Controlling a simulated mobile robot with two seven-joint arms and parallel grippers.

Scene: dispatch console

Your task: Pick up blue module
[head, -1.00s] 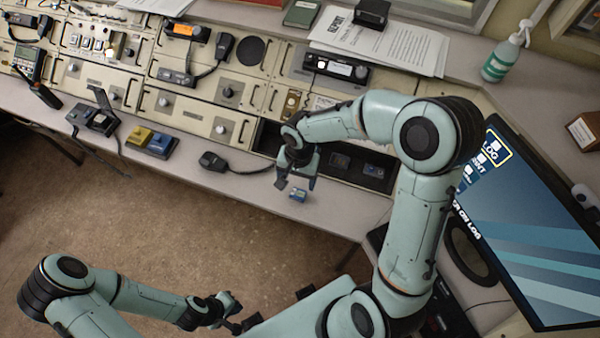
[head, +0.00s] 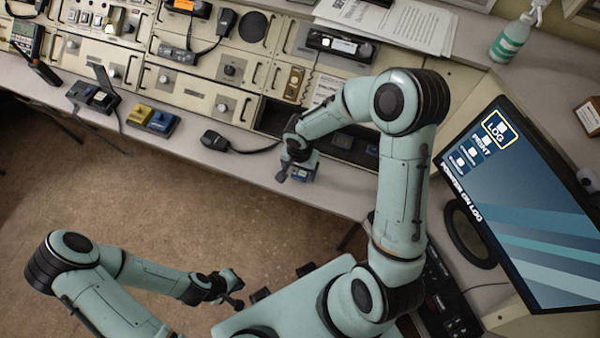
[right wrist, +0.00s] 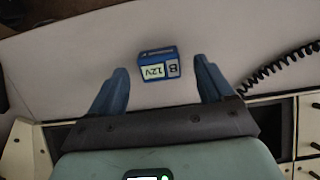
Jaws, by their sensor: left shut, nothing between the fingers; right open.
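A small blue module (right wrist: 158,66) with a pale "12V" label and a "B" mark lies on the light desk top in the right wrist view. My right gripper (right wrist: 161,82) is open, one finger on each side, with the module between and slightly beyond the fingertips; gaps show on both sides. In the head view my right gripper (head: 298,175) is low over the desk near its front edge and mostly hides the module. My left gripper (head: 234,292) is shut and empty, away from the desk over the floor.
A handset (head: 216,140) with a coiled cord lies left of my right gripper. A yellow block (head: 140,114) and another blue block (head: 161,123) sit further left. An open dark bay (head: 345,150) is behind the gripper. A monitor (head: 520,210) stands at right.

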